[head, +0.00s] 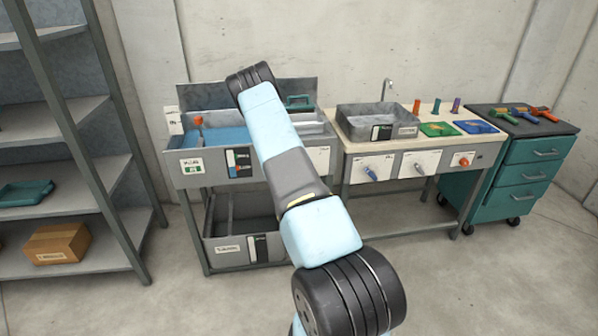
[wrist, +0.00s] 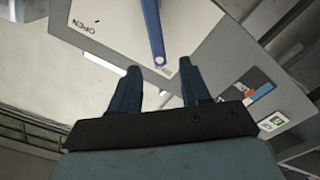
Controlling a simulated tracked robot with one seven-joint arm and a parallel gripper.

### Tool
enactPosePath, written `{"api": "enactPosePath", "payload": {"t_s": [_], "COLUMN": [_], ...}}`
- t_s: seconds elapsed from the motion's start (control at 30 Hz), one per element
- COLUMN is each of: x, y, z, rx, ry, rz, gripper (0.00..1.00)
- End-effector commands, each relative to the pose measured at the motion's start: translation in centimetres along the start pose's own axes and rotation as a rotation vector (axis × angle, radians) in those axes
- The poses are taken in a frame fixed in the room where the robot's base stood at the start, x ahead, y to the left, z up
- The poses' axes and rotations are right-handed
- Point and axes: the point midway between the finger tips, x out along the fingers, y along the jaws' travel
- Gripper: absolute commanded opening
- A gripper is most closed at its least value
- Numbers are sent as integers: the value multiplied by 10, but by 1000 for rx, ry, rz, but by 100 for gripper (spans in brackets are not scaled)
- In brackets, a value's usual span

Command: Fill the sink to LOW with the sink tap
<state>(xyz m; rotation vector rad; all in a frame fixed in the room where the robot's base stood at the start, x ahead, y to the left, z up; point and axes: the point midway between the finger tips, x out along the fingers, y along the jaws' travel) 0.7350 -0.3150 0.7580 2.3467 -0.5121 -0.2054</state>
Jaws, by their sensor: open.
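The grey metal sink (head: 352,127) sits in the right-hand bench, with a thin tap (head: 385,88) behind it. I see no clear water in it. A dark gauge (head: 381,132) is on its front, too small to read. A blue lever (wrist: 153,30) on a white panel (wrist: 100,45) marked OPEN appears beyond and between the fingertips. Contact cannot be told. My arm hides the gripper in the head view.
A tank with blue liquid (head: 222,137) and a gauge (head: 238,162) stands left of the sink. An orange-handled valve (head: 463,161) is at the right bench's end. A teal tool cabinet (head: 530,165) stands right, shelving (head: 75,115) left. The front floor is clear.

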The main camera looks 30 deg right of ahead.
Motion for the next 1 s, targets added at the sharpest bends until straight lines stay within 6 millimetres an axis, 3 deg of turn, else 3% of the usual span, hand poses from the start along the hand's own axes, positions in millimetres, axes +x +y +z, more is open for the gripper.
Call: {"api": "enactPosePath", "payload": {"t_s": [0.2, 0.4, 1.0], "x": [-38, -55, -59], "y": [-1, -1, -2], "z": [1, 1, 0], "rx": [-1, 0, 0], "ry": [-3, -1, 1], "rz": [-2, -2, -3], "gripper": [47, 47, 47]}}
